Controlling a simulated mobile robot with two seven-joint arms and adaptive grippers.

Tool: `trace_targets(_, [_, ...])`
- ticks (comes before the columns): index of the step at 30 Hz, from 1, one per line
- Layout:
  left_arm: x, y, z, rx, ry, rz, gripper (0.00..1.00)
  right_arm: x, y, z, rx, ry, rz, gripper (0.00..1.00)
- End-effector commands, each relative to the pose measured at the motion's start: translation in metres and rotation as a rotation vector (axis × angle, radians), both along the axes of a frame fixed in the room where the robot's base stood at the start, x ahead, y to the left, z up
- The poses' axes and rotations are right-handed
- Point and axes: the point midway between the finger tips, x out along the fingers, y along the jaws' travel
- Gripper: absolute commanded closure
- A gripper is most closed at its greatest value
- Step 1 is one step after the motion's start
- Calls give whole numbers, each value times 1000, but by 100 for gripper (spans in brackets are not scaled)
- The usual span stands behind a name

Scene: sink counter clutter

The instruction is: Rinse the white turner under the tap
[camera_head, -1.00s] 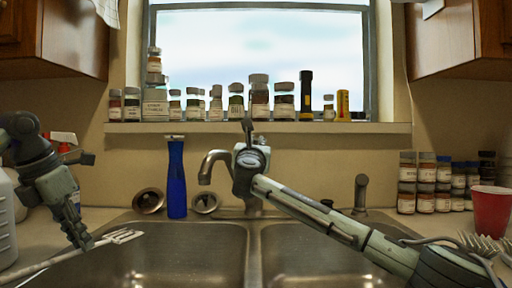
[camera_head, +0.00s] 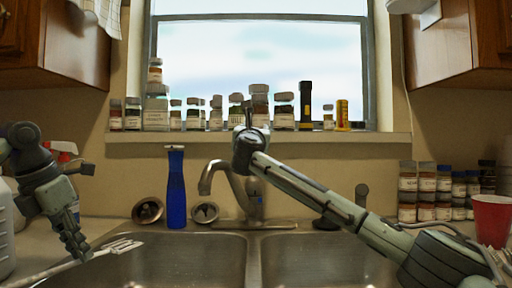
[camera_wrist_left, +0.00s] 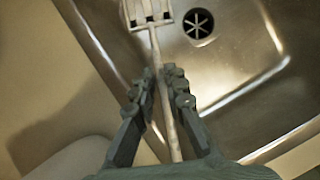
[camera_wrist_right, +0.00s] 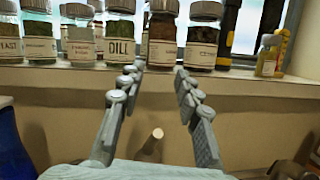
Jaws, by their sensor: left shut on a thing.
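The white turner (camera_head: 122,246) has its slotted head over the left basin's left edge, and its handle runs back left over the counter. My left gripper (camera_head: 82,257) is shut on its handle. In the left wrist view the turner head (camera_wrist_left: 147,12) lies ahead of the fingers (camera_wrist_left: 160,80), beside the drain. The tap (camera_head: 254,200) stands behind the sink with its spout (camera_head: 208,178) toward the left basin; no water shows. My right gripper (camera_head: 249,125) is above the tap body. In the right wrist view its fingers (camera_wrist_right: 156,72) are apart and empty, with a metal tap part (camera_wrist_right: 152,142) below.
A blue bottle (camera_head: 176,190) stands left of the spout. Jars (camera_head: 259,107) line the windowsill close ahead of my right gripper. More jars (camera_head: 425,192) and a red cup (camera_head: 491,218) stand at right. Both basins look empty; the left basin (camera_head: 190,262) is open.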

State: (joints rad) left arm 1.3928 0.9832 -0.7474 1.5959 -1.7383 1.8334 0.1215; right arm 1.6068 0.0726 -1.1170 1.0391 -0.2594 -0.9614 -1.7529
Motion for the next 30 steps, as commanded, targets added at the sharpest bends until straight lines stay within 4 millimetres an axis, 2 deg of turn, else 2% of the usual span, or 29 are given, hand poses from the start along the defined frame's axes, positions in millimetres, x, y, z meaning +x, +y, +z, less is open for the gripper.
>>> trace_targets(3, [0,0,0,0,0,0,100,0,-1,20,1,-1,-2,66])
trace_targets(9, [0,0,0,0,0,0,100,0,0,35,-1,0,0,66])
trace_targets(30, [0,0,0,0,0,0,100,0,0,36,-1,0,0,66])
